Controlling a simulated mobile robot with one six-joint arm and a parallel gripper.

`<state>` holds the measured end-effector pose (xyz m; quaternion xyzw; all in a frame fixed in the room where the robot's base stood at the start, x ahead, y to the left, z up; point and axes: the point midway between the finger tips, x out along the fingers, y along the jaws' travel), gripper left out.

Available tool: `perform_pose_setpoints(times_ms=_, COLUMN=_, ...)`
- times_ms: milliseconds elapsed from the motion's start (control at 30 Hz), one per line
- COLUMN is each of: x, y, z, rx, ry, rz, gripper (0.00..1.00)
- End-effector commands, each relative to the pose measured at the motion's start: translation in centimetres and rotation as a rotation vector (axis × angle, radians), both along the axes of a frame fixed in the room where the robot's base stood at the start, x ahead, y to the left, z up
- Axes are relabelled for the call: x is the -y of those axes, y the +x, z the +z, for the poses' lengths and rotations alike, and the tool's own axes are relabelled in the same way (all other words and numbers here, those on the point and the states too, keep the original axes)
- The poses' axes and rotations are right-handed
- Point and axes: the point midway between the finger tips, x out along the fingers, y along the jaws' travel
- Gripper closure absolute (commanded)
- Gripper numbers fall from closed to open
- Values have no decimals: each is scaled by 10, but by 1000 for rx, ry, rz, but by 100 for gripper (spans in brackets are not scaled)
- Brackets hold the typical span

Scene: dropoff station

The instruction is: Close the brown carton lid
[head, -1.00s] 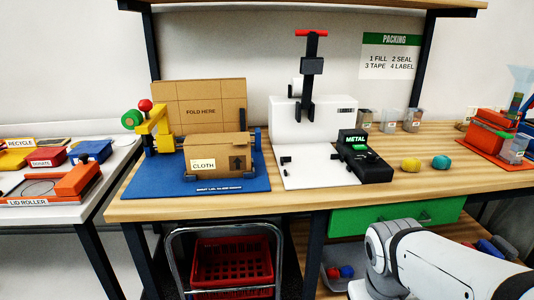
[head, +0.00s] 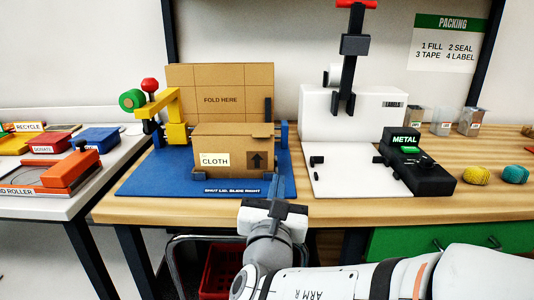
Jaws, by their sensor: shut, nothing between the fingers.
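The brown carton (head: 225,163) labelled CLOTH stands on the blue mat (head: 145,180) of the lid station. Its upright brown lid panel (head: 220,85), marked FOLD HERE, stands behind the box, raised. My gripper (head: 276,182) is in front of the carton's right part, low near the mat's front edge. Its fingers are together and empty. I cannot tell whether they touch anything. The inside of the carton is hidden by its front wall.
A yellow tape arm with a green roll (head: 132,100) stands left of the carton. A white press (head: 340,125) and black METAL box (head: 415,160) stand right. Yellow (head: 476,176) and teal (head: 515,174) balls lie farther right. A table with orange LID ROLLER (head: 70,170) is at left.

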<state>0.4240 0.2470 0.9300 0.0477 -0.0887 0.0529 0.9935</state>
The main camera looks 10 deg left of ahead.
Motion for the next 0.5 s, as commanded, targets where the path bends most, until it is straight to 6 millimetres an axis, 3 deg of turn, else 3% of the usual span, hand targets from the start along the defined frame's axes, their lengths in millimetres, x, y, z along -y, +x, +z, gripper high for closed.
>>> perform_pose_setpoints(times_ms=100, x=-26, y=-12, z=3, rx=55, ry=-57, rz=83, gripper=100)
perform_pose_setpoints(times_ms=233, x=-36, y=-10, z=7, rx=77, ry=-76, rz=109, gripper=100)
perform_pose_setpoints(times_ms=500, x=-46, y=34, z=17, rx=77, ry=-76, rz=108, gripper=100)
